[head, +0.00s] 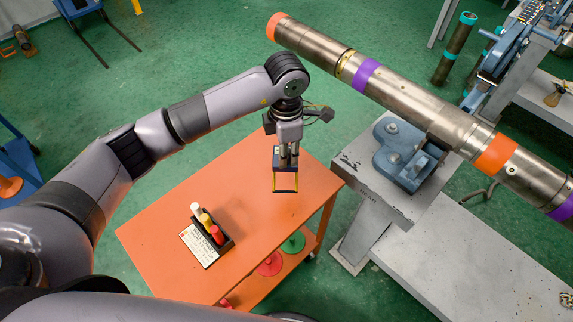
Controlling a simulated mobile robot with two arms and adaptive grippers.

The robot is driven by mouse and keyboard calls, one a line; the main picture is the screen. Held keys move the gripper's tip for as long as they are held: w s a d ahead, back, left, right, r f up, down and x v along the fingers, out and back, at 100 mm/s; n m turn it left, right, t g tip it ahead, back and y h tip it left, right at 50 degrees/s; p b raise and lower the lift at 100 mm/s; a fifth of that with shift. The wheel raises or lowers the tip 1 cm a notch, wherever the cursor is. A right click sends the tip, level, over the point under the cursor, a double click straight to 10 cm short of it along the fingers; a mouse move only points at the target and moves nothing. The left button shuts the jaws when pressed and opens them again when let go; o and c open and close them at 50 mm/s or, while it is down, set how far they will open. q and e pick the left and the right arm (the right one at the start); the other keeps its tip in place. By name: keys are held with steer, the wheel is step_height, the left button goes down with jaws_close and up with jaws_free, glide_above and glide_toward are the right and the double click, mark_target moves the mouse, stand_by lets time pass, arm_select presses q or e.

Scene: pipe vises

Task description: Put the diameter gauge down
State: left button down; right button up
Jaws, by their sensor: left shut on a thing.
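The diameter gauge (285,170) appears as a small dark block with a thin yellow frame below it. My left gripper (288,157) points down and is shut on the gauge's dark upper part. Both are seen over the far right part of the orange cart top (160,238). I cannot tell from this one view whether the yellow frame touches the cart top. My right gripper is not in view.
A holder (226,243) with white, yellow and red markers stands on the cart's near left. A long metal pipe (405,98) with orange and purple bands rests across a blue vise (390,150) on a grey stand. The cart's middle is clear.

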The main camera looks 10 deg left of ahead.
mark_target(287, 169)
arm_select(q)
step_height(287, 169, down, 3)
step_height(287, 169, down, 4)
steer(key=shift+r+p, duration=0.1)
steer(key=shift+p, duration=0.6)
steer(key=shift+f, duration=0.3)
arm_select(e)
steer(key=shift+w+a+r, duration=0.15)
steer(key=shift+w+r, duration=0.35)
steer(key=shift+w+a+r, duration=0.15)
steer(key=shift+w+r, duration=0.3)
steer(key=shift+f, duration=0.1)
arm_select(q)
steer(key=c, duration=1.8)
jaws_free()
steer(key=shift+f, duration=0.15)
steer(key=o, duration=0.4)
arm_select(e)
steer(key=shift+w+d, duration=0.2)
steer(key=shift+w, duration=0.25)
